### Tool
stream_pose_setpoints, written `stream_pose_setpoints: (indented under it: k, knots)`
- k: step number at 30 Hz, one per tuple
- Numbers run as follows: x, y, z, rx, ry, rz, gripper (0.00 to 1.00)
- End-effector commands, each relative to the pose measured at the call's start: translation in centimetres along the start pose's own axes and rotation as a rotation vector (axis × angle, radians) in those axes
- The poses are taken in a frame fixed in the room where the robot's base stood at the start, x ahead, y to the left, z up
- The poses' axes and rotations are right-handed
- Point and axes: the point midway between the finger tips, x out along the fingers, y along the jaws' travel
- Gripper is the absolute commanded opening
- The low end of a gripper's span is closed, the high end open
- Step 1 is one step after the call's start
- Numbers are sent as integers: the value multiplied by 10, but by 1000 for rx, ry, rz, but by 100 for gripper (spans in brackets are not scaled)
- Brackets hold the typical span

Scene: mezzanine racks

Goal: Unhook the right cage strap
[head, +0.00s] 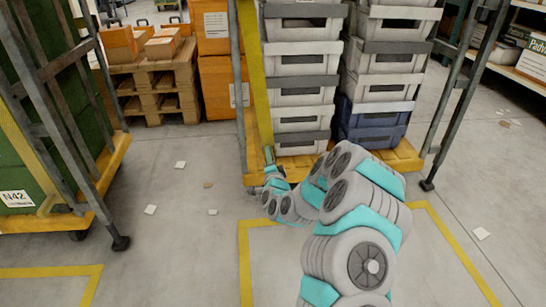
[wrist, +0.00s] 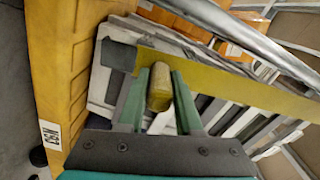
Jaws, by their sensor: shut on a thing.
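The right cage strap (head: 257,85) is a flat yellow band that runs down the left front of the cage of stacked crates. In the wrist view the strap (wrist: 225,80) crosses behind my fingers to the right. My gripper (head: 268,155) is at the lower end of the strap, just above the yellow cage base. In the wrist view my gripper (wrist: 159,80) has its two green fingers on either side of a worn yellow end piece (wrist: 159,92), shut on it. Whether the end piece is still hooked to the cage cannot be told.
The right cage has a yellow base (head: 405,158), grey posts and stacked grey crates (head: 300,90), with a blue crate (head: 372,125) low down. A second cage with green contents (head: 20,170) stands left. A pallet with cartons (head: 160,75) is behind.

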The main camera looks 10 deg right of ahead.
Motion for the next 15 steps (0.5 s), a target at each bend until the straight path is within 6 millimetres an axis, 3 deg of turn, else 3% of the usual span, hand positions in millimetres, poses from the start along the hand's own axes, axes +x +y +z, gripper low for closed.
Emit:
stream_pose_setpoints:
  k: [7, 8, 15]
  knots:
    - [0, 1, 0, 0, 0, 2, 0]
    - [0, 1, 0, 0, 0, 2, 36]
    - [0, 0, 0, 0, 0, 0, 63]
